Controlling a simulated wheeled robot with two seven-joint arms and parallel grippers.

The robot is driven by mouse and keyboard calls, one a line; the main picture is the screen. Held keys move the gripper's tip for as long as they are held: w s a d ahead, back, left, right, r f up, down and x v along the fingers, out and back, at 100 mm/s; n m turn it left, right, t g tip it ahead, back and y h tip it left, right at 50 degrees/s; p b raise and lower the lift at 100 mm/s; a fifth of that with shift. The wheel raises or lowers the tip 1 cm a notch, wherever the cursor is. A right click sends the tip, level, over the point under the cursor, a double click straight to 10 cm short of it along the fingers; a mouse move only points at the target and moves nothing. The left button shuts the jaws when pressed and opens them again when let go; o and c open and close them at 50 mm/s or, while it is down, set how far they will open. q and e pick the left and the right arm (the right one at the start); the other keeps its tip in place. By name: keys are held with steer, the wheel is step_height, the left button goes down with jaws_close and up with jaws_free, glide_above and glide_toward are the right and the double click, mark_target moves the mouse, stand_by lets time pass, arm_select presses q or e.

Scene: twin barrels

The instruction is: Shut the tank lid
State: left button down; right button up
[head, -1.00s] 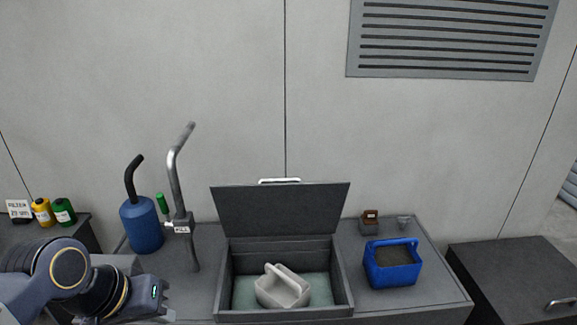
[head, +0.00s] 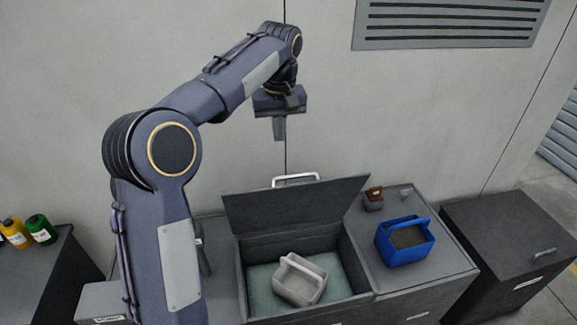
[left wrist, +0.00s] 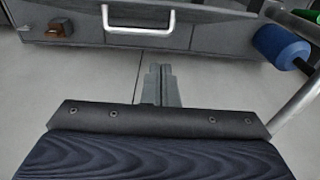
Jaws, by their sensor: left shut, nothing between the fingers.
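The tank (head: 352,268) is an open dark grey box in the counter, with liquid or a pale green bottom inside. Its lid (head: 290,208) stands raised at the back, with a pale bar handle (head: 296,178) on its top edge. The handle also shows near the top of the left wrist view (left wrist: 140,32). A light grey carrier (head: 300,280) with a handle sits inside the tank. My left gripper (head: 280,132) is shut and empty, above the lid handle and apart from it, fingers pointing down. Its fingertips show in the left wrist view (left wrist: 158,70). My right gripper is not in view.
A blue caddy (head: 404,243) and a small brown block (head: 373,198) stand right of the tank. A blue canister (left wrist: 282,46) and metal pipe (left wrist: 296,108) show in the left wrist view. Yellow (head: 17,233) and green (head: 40,229) bottles stand at far left.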

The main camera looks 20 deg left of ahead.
arm_select(q)
glide_above(279, 177)
step_height(279, 177, down, 8)
steer(key=shift+f, duration=0.2)
steer(key=shift+s+d+f+p, duration=0.4)
steer(key=shift+s+d+f, duration=0.35)
steer(key=shift+s+f, duration=0.15)
steer(key=shift+s+d, duration=0.2)
steer(key=shift+s, duration=0.2)
steer(key=shift+s+d+f, duration=0.15)
steer(key=shift+f, duration=0.1)
